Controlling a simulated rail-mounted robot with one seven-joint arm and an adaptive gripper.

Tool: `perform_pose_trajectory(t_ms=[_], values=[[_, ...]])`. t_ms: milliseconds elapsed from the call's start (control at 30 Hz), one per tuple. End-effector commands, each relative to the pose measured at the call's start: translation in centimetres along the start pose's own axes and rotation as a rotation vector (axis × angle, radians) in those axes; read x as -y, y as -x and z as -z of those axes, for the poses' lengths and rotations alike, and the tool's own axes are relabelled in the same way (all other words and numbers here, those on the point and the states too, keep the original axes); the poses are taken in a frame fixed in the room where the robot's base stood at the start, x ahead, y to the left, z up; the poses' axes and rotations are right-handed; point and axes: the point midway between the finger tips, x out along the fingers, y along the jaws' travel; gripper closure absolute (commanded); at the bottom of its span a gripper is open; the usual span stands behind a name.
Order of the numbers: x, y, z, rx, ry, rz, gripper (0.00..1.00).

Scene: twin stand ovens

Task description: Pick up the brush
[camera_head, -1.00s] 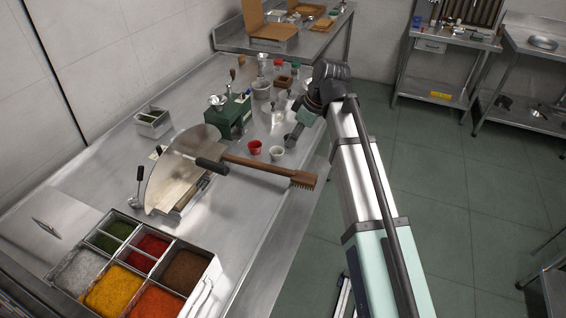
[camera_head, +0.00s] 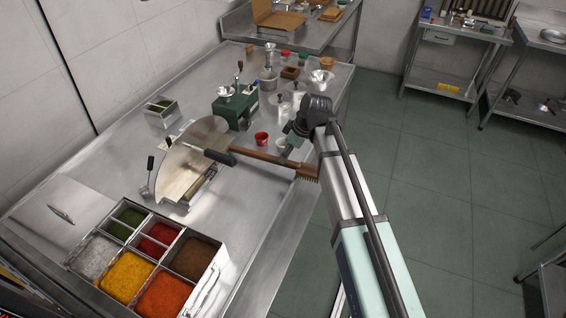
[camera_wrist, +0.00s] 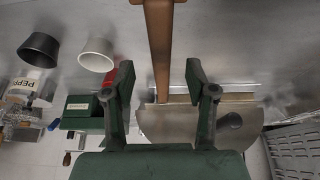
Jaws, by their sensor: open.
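The brush (camera_head: 278,162) has a long brown wooden handle and a dark bristled head at its right end. It lies across the worktop, its handle end at the round metal peel (camera_head: 170,172). In the wrist view the brush's wooden handle (camera_wrist: 159,45) runs down from the top edge between my fingers. My gripper (camera_wrist: 160,82) is open, one finger on each side of the handle, with gaps showing. In the head view my gripper (camera_head: 290,146) is just above the handle near the bristled end. The bristles are out of the wrist view.
A red cup (camera_head: 262,138) and a white cup (camera_head: 282,143) stand close behind the brush. A green machine (camera_head: 238,110) stands behind them. A spice tray (camera_head: 219,262) is at front left. The worktop's right edge is near the bristles.

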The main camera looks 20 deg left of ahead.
Motion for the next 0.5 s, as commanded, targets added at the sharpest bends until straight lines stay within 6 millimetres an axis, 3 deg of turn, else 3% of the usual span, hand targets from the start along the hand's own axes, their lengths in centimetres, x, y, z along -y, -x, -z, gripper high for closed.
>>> perform_pose_trajectory(t_ms=[167, 500], values=[[0.1, -0.9, -0.2, 0.001, 0.000, 0.002, 0.44], [0.1, -4.6, -0.6, 0.001, 0.000, 0.001, 0.44]])
